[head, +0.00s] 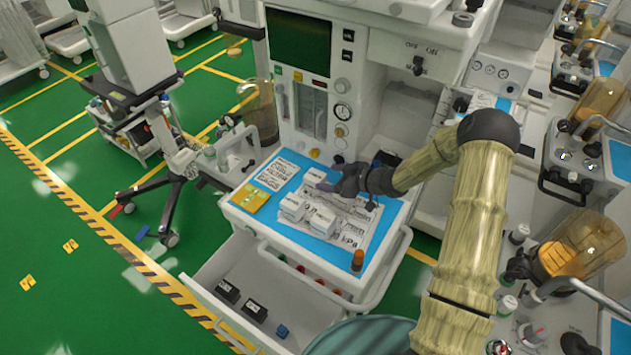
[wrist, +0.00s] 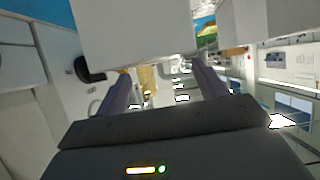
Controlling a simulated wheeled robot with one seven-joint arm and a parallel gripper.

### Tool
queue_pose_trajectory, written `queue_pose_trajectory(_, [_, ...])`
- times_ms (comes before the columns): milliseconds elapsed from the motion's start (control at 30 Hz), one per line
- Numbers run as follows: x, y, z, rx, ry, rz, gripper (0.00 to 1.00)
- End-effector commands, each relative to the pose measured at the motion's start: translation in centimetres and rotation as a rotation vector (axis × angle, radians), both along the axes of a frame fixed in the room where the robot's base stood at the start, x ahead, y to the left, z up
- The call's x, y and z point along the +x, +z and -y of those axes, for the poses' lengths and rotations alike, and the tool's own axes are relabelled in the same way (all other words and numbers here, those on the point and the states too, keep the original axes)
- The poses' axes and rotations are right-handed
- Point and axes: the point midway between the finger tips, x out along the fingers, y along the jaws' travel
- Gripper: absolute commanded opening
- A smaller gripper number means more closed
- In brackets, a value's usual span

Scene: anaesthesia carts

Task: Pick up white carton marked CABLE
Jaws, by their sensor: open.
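Several small white cartons stand on the cart's blue mat (head: 289,235). One carton (head: 315,177) is at the back, just left of my gripper (head: 327,181); two more, a left one (head: 292,207) and a right one (head: 321,221), stand nearer the front. The print is too small to tell which reads CABLE. In the wrist view my gripper (wrist: 160,88) has its two fingers spread apart. A large white block (wrist: 135,28), probably a carton, fills the space ahead of the fingertips. I cannot tell whether they touch it.
A yellow pad (head: 249,197) and printed sheets lie on the mat's left. An orange-capped vial (head: 357,261) stands at the front right. An open drawer (head: 232,275) below holds dark boxes and a blue item. The machine's front panel (head: 318,100) rises behind the mat.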

Motion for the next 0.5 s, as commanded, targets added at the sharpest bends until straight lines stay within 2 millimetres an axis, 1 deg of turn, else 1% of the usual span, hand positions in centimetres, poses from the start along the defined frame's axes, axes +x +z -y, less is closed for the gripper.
queue_pose_trajectory(167, [0.2, -0.2, -0.3, 0.001, -0.002, -0.002, 0.71])
queue_pose_trajectory(500, [2.1, -2.1, -3.4, 0.001, -0.004, 0.000, 0.71])
